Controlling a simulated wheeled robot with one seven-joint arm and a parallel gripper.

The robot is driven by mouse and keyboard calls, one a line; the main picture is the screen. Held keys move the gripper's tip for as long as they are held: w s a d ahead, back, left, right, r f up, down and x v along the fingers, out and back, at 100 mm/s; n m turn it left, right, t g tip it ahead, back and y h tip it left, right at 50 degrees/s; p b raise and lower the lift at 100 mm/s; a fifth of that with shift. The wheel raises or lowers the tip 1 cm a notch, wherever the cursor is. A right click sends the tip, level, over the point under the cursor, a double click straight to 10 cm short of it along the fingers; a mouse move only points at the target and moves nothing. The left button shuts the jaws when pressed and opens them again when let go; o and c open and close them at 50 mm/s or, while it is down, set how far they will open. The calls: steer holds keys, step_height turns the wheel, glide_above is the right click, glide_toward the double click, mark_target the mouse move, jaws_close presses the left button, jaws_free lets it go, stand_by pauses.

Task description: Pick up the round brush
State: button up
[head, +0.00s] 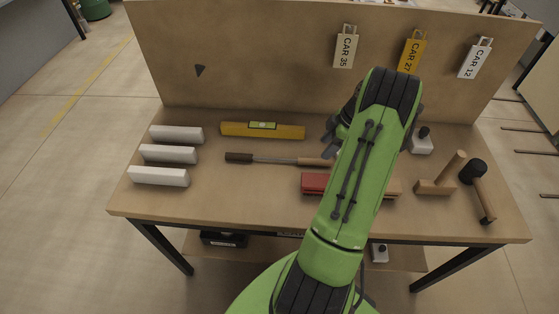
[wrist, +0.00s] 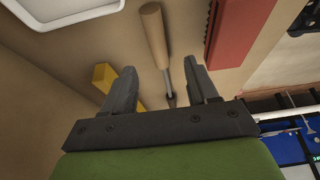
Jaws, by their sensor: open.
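The round brush lies flat on the workbench, with a dark brown bristle head (head: 239,157) at the left, a thin metal shaft and a wooden handle (head: 314,162) at the right. Part of the handle is hidden by my arm in the head view. My gripper (head: 331,140) is open and empty, close to the handle. In the wrist view, the brush's wooden handle (wrist: 153,33) and shaft run between the two spread fingers of my gripper (wrist: 160,66). The dark bristle end is mostly hidden behind the gripper body there.
A yellow level (head: 262,131) lies behind the brush; a red block (head: 314,184) lies in front. Several white bricks (head: 160,176) are at the left. A back panel (head: 240,60) rises behind.

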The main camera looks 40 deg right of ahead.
mark_target(314, 159)
steer(key=shift+x, duration=1.05)
steer(key=b+x, duration=0.1)
steer(key=x, duration=0.5)
steer(key=shift+w+d, duration=0.1)
steer(key=shift+w, duration=0.05)
jaws_close()
